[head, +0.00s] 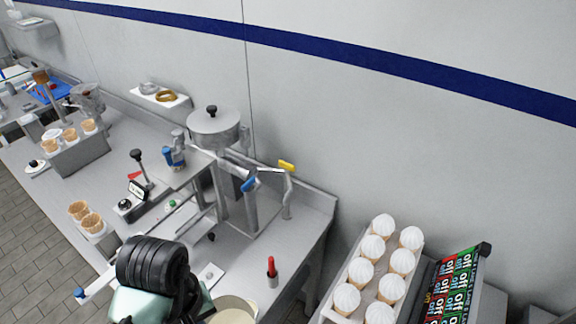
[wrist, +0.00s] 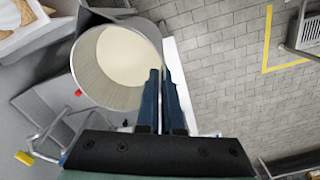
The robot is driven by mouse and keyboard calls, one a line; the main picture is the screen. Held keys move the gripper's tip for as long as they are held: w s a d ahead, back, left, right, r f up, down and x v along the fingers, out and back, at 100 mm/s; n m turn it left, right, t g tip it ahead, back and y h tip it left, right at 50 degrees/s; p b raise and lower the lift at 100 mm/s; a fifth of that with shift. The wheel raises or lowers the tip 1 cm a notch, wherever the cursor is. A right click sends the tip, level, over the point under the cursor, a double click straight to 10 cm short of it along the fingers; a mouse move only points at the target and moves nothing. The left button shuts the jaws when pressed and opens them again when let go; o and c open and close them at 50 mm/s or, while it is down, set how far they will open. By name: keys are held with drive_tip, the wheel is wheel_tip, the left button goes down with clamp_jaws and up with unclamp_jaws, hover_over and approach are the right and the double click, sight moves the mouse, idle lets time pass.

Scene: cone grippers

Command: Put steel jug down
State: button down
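The steel jug (wrist: 88,75) is in the wrist view, seen from above, with pale cream-coloured contents. In the head view, the top of the jug (head: 254,306) shows at the bottom edge, beside my dark wrist; its lower part is cut off. My gripper (wrist: 162,72) has its two dark blue fingers close together at the right side of the jug's rim, and looks shut on the jug there. The exact grip point is partly hidden by the fingers.
The steel worktop (head: 240,262) holds a machine with a lidded round hopper (head: 213,128) and a red-topped bottle (head: 271,270). A rack of several white-topped cones (head: 346,298) stands right, past a gap. Several empty cones (head: 86,219) stand left. Tiled floor (wrist: 225,80) shows in the wrist view.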

drive_tip(key=w+d+f+m, duration=0.1)
drive_tip(key=d+f+m, duration=0.2)
drive_tip(key=d, duration=0.3)
drive_tip(key=w+d+f+m, duration=0.2)
drive_tip(key=d+f, duration=0.1)
drive_tip(key=d, duration=0.3)
wheel_tip(320, 180, down, 9)
drive_tip(key=s+d+m+b, duration=0.1)
drive_tip(key=s+d+b, duration=0.1)
drive_tip(key=b, duration=0.4)
drive_tip(key=shift+s+d+r+m, duration=0.15)
drive_tip(key=shift+d+m, duration=0.15)
drive_tip(key=shift+d, duration=0.25)
